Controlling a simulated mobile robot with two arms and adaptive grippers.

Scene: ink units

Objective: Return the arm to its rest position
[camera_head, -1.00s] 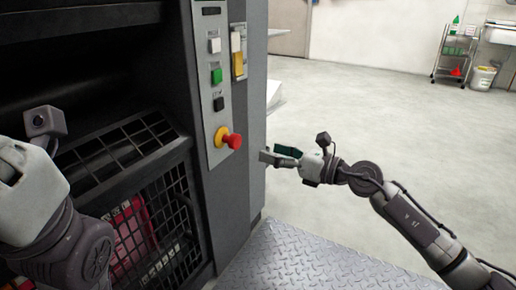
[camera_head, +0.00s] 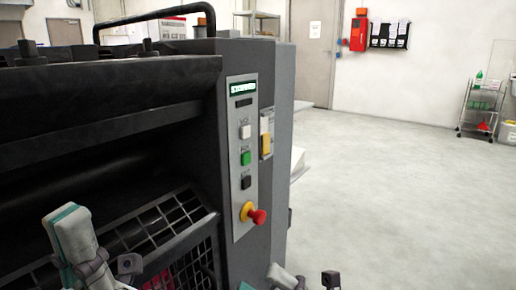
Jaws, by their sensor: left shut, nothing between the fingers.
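My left gripper (camera_head: 68,216) is at the lower left of the head view, in front of the black grille of the machine. Its fingers point up and are closed together with nothing between them. Its wrist and arm run out of the bottom of the picture. My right gripper (camera_head: 272,280) shows only in part at the bottom edge, below the red knob. The rest of it and its arm are cut off, so its jaw state is unclear.
The dark machine (camera_head: 110,115) fills the left side. Its control panel (camera_head: 241,150) has several buttons and a red emergency knob (camera_head: 257,216). The pale floor (camera_head: 390,190) to the right is open, with a small trolley (camera_head: 482,105) at the far right.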

